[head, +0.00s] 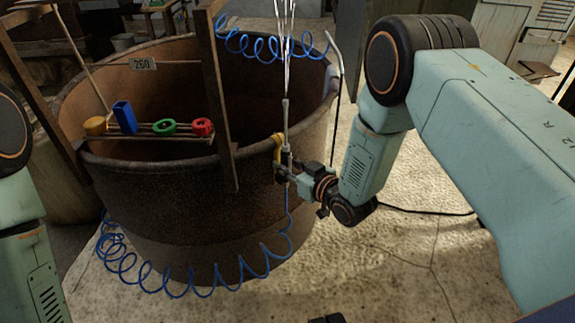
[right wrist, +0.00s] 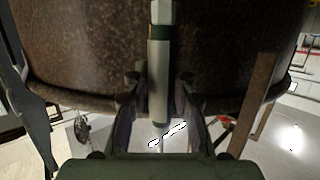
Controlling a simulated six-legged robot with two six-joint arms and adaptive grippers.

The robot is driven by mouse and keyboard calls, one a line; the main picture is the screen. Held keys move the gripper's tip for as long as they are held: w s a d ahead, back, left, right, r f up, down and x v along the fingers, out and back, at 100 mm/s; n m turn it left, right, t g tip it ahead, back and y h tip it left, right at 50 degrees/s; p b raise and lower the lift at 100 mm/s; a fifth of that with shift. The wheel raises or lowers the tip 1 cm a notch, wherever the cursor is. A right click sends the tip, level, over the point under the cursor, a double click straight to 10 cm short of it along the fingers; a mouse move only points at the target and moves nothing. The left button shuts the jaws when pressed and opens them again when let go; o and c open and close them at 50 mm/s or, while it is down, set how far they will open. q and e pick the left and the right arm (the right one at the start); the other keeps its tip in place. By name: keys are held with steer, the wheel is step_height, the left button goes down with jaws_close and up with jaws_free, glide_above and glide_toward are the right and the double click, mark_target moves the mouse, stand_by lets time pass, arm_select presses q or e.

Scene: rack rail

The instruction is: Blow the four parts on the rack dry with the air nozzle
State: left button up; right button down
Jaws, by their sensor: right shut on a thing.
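In the head view the rack rail (head: 150,134) spans the near left rim of the big drum. On it, from left to right, are a yellow part (head: 95,126), a blue block (head: 124,116), a green ring-like part (head: 164,127) and a red ring-like part (head: 202,127). My right gripper (head: 284,174) is shut on the upright air nozzle (head: 286,125), right of the rack and outside the drum. Pale streaks fan upward from its tip. The right wrist view shows the nozzle (right wrist: 158,75) between the fingers. My left gripper is out of view.
The rusty drum (head: 190,220) fills the middle. A wooden post (head: 217,120) stands between rack and nozzle. A yellow hook (head: 278,142) is at the rim beside the nozzle. A coiled blue hose (head: 195,290) hangs low in front. The floor at right is mostly clear.

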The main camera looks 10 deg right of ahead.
mark_target(290, 154)
steer(key=shift+r, duration=0.1)
steer(key=shift+r+p, duration=1.9)
steer(key=shift+r, duration=0.1)
steer(key=s+d+p, duration=0.3)
steer(key=s, duration=0.4)
steer(key=shift+s+d, duration=0.15)
